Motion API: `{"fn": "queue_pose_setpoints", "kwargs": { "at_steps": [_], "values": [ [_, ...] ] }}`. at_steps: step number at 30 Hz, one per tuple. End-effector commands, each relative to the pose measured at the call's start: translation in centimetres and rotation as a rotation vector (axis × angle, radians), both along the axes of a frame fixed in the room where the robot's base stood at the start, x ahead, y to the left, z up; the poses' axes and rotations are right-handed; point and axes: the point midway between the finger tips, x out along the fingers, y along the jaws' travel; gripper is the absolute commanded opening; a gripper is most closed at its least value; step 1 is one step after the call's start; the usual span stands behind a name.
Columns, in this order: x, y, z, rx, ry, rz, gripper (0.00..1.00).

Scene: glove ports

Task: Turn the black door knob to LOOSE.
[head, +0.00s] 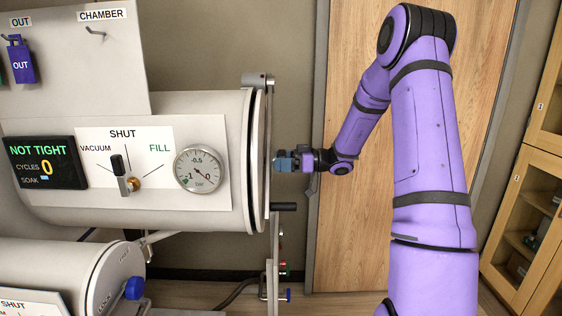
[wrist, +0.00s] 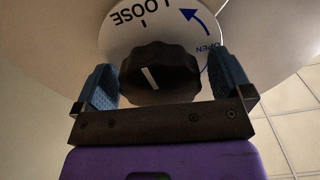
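The black knob (wrist: 160,75) sits on a white round plate on the door's face in the wrist view. Its white pointer line leans slightly left of straight up in the picture. The word LOOSE (wrist: 143,12), with a short tick beneath it, is above the knob. My gripper (wrist: 163,85) is open, with one blue finger on each side of the knob. Gaps show between the fingers and the knob. In the head view my gripper (head: 285,162) is at the door, seen edge-on, at the right end of the large cylinder. The knob cannot be made out there.
A blue curved arrow marked OPEN (wrist: 208,47) is on the plate at right. In the head view, a black handle (head: 284,207) sticks out below my gripper. A display (head: 45,163) reads NOT TIGHT, beside a valve lever (head: 122,175) and a gauge (head: 200,168).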

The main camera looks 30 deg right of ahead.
Motion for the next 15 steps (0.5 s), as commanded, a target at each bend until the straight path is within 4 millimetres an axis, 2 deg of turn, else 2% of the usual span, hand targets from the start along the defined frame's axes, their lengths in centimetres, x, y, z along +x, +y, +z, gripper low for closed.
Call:
{"fn": "queue_pose_setpoints", "kwargs": {
  "at_steps": [8,11,15],
  "values": [
    [-0.1,-0.1,0.1,0.000,-0.001,0.000,0.97],
    [-0.5,-0.8,0.1,0.001,-0.003,0.000,0.97],
    [-1.7,-2.7,0.1,0.000,-0.001,-0.002,0.97]
  ]
}}
